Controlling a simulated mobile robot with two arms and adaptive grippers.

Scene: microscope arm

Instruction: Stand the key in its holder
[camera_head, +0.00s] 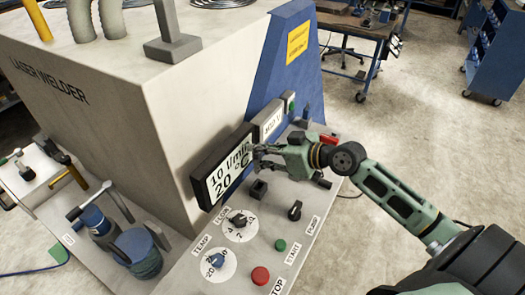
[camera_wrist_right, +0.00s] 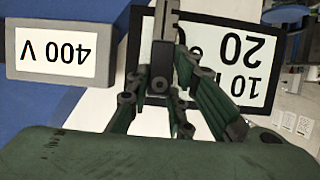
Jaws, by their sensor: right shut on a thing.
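My right gripper (camera_head: 262,158) is over the control panel, in front of the black-framed display that reads "10 l/min 20 °C". It is shut on a dark grey piece, which seems to be the key (camera_wrist_right: 162,62); in the right wrist view this piece stands between the fingers. In the head view the key is too small and too covered by the fingers to make out. A small black square block (camera_head: 258,190), which looks like the holder, sits on the panel just below the gripper, apart from it. My left gripper is not in view.
The display (camera_head: 226,168) stands close behind the gripper, with a "400 V" display (camera_wrist_right: 52,52) beside it. The panel carries a black pump knob (camera_head: 295,210), dials (camera_head: 239,222), a green start button (camera_head: 280,245) and a red stop button (camera_head: 260,276). The welder housing (camera_head: 120,110) rises on the left.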

